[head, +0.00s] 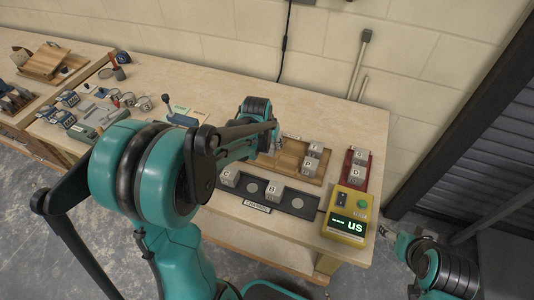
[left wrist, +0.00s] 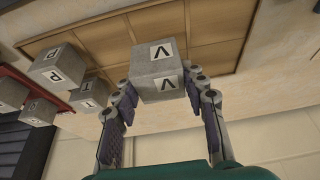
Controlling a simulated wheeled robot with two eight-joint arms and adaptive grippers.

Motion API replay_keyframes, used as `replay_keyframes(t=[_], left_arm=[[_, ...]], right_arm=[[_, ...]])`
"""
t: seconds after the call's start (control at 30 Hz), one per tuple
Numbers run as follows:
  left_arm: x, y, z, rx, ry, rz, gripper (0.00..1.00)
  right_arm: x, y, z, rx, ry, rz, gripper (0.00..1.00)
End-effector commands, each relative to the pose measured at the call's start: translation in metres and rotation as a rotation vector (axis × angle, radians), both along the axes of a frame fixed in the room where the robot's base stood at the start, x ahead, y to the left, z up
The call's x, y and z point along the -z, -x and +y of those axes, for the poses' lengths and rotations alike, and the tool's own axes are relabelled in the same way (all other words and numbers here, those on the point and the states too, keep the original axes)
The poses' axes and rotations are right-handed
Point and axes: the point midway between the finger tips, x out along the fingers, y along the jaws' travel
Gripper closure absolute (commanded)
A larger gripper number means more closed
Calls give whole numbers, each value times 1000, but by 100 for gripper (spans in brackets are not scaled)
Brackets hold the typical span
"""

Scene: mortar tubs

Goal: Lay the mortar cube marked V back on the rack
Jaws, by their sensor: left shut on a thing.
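The grey mortar cube marked V (left wrist: 157,72) sits between the fingertips of my left gripper (left wrist: 160,85), which is shut on it. In the head view my left gripper (head: 274,141) is over the far left part of the wooden rack (head: 290,161), and my arm largely hides the cube there. The rack also shows in the left wrist view (left wrist: 118,45), with bare wooden cells beside the held cube. My right gripper (head: 388,232) is low at the right, off the bench; its fingers are too small to read.
Two lettered cubes (head: 314,150) stand on the rack's right side. A red tray (head: 367,182) holds two cubes. In front, a dark tray (head: 318,209) holds cubes C (head: 230,176) and B (head: 273,191). A yellow tester (head: 347,217) stands at the right front corner.

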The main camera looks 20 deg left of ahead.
Motion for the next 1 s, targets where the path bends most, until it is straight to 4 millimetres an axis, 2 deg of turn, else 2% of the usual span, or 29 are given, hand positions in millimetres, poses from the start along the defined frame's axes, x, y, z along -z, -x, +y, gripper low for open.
replay_keyframes(t=[0.2,0.43,0.83,0.87,0.9,1.0], left_arm=[[12,2,10,1,1,0,96],[46,1,9,2,0,0,96],[50,2,9,2,0,0,96],[49,2,9,2,0,0,50],[49,2,9,2,0,0,39],[48,2,9,2,0,0,37]], right_arm=[[6,0,0,0,0,0,37],[23,0,0,0,0,0,37],[26,0,0,0,0,0,37],[24,0,0,0,0,0,37],[24,0,0,0,0,0,37],[24,0,0,0,0,0,37]])
